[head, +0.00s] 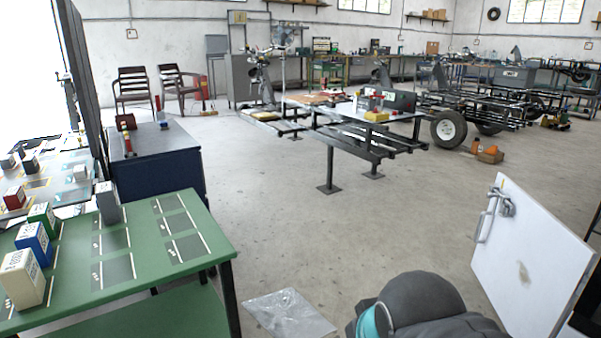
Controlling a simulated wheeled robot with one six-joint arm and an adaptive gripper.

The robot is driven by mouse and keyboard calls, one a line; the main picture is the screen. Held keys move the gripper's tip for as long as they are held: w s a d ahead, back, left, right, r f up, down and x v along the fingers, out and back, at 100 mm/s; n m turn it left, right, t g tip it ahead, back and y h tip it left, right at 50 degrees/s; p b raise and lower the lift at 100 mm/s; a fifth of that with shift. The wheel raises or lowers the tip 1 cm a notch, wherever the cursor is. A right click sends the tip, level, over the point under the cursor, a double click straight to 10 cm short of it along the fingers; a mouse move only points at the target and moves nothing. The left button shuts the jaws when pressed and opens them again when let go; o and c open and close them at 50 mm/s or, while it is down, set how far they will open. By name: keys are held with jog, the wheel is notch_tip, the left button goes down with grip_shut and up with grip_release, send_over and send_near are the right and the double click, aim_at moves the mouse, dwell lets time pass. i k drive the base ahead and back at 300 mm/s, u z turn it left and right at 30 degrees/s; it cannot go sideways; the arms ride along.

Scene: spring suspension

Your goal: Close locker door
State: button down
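A white locker door (533,265) stands at the lower right, swung open. It has a metal handle (503,205) near its upper left corner and a brownish smudge on its face. Its right side meets a dark shape (590,312) at the picture's edge, which may be the locker; most of that is out of view. Dark grey rounded links of my arm, with a teal ring, show at the bottom, left of the door. My gripper is not in view, so its state and its distance from the door are hidden.
A green table (150,262) with several coloured blocks stands at the left. A blue cabinet (158,180) is behind it. A clear plastic sheet (288,313) lies on the floor. A metal frame (345,145) and a wheeled chassis (448,128) stand farther back. The middle floor is clear.

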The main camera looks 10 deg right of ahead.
aim_at(531, 267)
jog(key=z, duration=0.3)
jog(key=i, duration=0.7)
jog(key=z, duration=1.25)
jog(key=i, duration=1.95)
jog(key=z, duration=0.1)
